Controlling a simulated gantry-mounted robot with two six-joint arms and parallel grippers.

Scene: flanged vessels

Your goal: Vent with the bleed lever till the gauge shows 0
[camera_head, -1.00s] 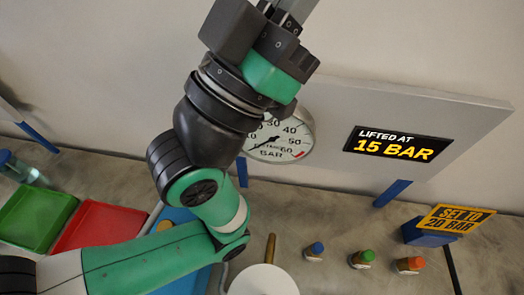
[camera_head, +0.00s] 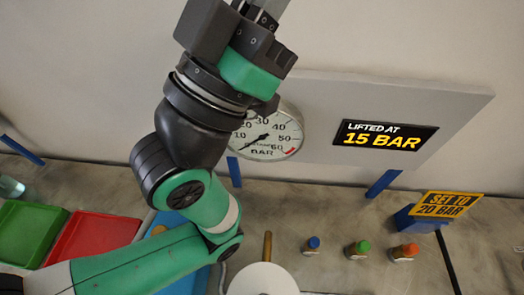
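The round white gauge (camera_head: 276,138) is on the grey wall panel, its left part hidden behind my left arm. Its dark needle points to the lower left, at the low end of the scale; I cannot read the exact value. My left gripper (camera_head: 264,10) is raised at the top edge, in front of the wall and above the gauge. Its fingertips are cut off, so its opening is unclear. A tan rod-like handle (camera_head: 267,247) stands beside a white round top (camera_head: 263,280); I cannot tell whether it is the bleed lever. My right gripper is out of view.
A display (camera_head: 385,136) reads "LIFTED AT 15 BAR". A sign (camera_head: 446,204) reads "SET TO 20 BAR". Small blue (camera_head: 312,243), green (camera_head: 363,246) and orange (camera_head: 409,250) capped items stand on the bench. Green (camera_head: 31,232) and red (camera_head: 93,232) trays are at left.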

